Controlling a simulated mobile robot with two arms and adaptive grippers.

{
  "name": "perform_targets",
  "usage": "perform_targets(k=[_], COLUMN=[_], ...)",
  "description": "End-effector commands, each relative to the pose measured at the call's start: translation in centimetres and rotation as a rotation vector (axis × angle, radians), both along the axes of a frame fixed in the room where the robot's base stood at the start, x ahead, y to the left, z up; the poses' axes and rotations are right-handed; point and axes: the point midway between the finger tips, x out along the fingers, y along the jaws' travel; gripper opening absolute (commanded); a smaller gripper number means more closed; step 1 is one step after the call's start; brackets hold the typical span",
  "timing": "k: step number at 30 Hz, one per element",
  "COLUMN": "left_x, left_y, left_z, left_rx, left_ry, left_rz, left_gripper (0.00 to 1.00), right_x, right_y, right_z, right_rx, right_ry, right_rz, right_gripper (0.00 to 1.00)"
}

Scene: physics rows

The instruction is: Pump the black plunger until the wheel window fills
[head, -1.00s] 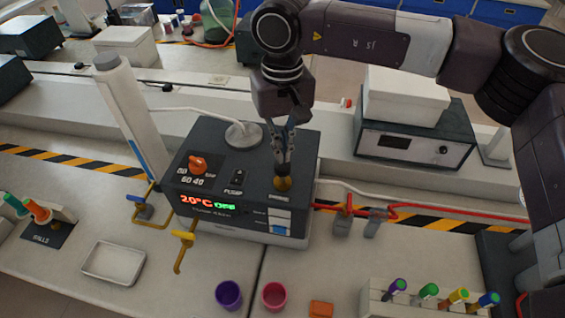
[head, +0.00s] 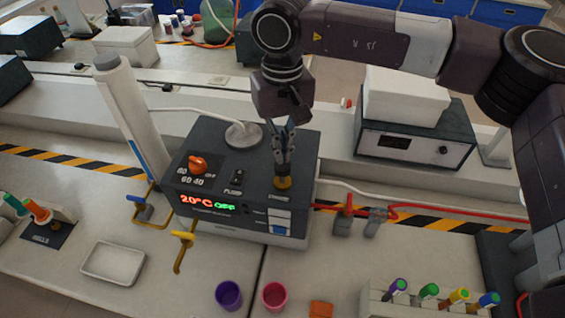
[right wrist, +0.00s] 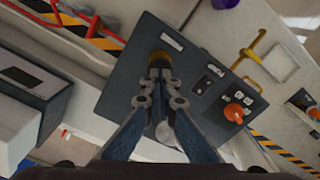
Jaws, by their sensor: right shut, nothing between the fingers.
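A dark box-shaped unit (head: 222,165) stands on the bench in the head view, with an orange knob (head: 198,165), a pump switch and a lit display reading 20°C OFF. A short plunger-like part with a yellow base (head: 283,183) stands on its top, front right. It also shows in the right wrist view as a dark and yellow part (right wrist: 159,62). My right gripper (head: 283,172) is shut and points down at this part; contact is unclear. A white and blue panel (head: 279,222) is on the unit's front. No wheel window can be made out. My left gripper is not visible.
A white column (head: 130,110) stands left of the unit. Yellow-handled (head: 185,237) and blue-handled valves are near its front. Purple (head: 228,294) and pink cups (head: 274,295) are in front. A rack of colored tubes (head: 430,303) is at front right.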

Motion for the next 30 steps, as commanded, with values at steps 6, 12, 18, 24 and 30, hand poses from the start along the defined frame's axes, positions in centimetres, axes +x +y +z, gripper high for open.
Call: perform_targets(k=[6, 12, 18, 24, 30], left_x=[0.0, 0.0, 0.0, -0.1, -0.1], left_y=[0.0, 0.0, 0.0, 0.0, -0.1], left_z=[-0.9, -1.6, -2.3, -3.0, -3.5], left_rx=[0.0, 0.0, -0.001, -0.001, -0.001], left_ry=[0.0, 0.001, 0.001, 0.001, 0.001], left_rz=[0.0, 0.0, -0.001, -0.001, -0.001], left_gripper=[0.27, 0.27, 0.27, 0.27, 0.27], right_x=[0.0, 0.0, 0.0, 0.0, 0.0], right_y=[0.0, 0.0, 0.0, 0.0, 0.0], right_z=[-1.0, -1.8, -2.7, -3.5, -4.1], right_rx=[0.0, 0.001, 0.001, -0.001, 0.0], right_ry=[0.001, 0.001, 0.001, 0.002, 0.001], right_rz=[0.0, 0.0, 0.0, 0.0, 0.0], right_gripper=[0.0, 0.0, 0.0, 0.0, 0.0])
